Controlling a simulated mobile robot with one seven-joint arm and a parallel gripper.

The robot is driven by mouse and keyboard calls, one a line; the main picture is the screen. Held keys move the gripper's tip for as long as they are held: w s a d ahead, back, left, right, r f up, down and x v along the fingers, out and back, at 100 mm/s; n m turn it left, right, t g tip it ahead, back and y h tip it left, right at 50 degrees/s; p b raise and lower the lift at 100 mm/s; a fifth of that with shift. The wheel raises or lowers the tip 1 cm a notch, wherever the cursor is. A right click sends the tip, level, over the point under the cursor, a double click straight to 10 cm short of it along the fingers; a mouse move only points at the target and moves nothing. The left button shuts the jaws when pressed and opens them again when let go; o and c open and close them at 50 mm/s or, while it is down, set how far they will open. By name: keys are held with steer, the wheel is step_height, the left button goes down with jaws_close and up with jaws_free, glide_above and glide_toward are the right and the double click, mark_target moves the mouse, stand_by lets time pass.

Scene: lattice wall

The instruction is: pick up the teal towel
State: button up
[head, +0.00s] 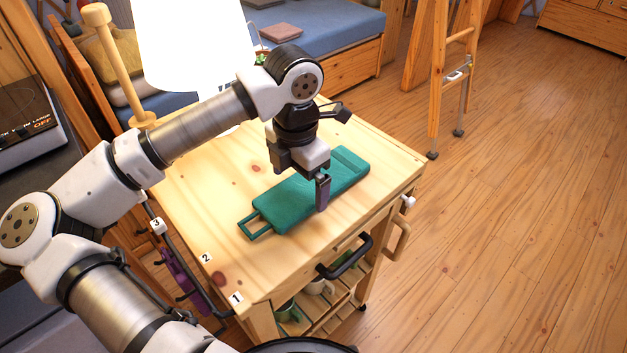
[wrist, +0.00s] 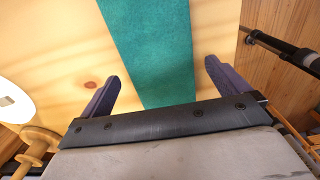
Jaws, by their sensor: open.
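The teal towel (head: 285,203) lies flat on the wooden cart top, a long folded strip with a loop or frame-like piece at its near-left end. In the head view my gripper (head: 322,192) is above the towel's middle, pointing down, and hides part of it. In the wrist view the towel (wrist: 152,50) runs between the two fingers of my gripper (wrist: 160,88). The fingers are apart on either side of it, with bare wood showing between each finger and the towel. I cannot tell the exact height of the fingertips over the towel.
The wooden cart top (head: 220,255) is otherwise mostly clear. A white lamp (head: 190,45) and a wooden post (head: 120,60) stand at its back left. A black handle (head: 345,257) sticks out in front. A ladder (head: 455,70) stands beyond on open floor.

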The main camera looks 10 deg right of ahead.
mark_target(299, 191)
steer(key=shift+f, duration=1.15)
steer(key=c, duration=1)
step_height(299, 191, up, 20)
steer(key=shift+r+b, duration=0.1)
steer(key=shift+b, duration=0.65)
